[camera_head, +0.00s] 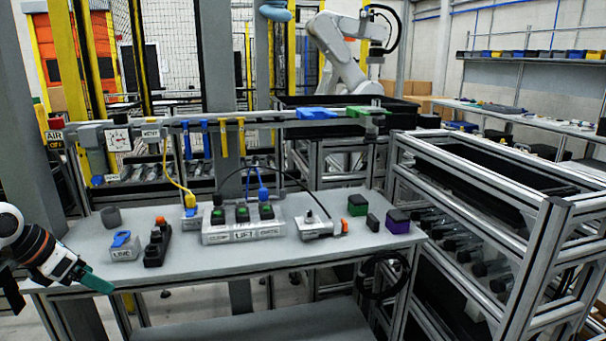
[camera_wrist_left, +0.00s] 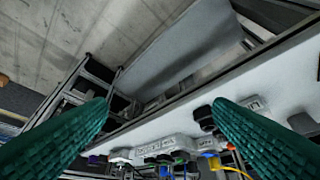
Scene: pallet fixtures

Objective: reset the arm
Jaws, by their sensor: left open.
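My left gripper (camera_head: 97,283) has green fingers and is at the left front edge of the grey table (camera_head: 270,246). In the left wrist view its two green fingers (camera_wrist_left: 160,125) stand wide apart with nothing between them. The tabletop and its fixtures show beyond the fingertips in that view. My right gripper is in neither view.
On the table stand a blue-topped LINE block (camera_head: 124,246), a black block (camera_head: 157,243), a grey LIFT fixture (camera_head: 243,228) with green buttons, a purple-black block (camera_head: 398,221) and a green block (camera_head: 357,204). A metal rack (camera_head: 480,225) stands to the right. The front strip of tabletop is clear.

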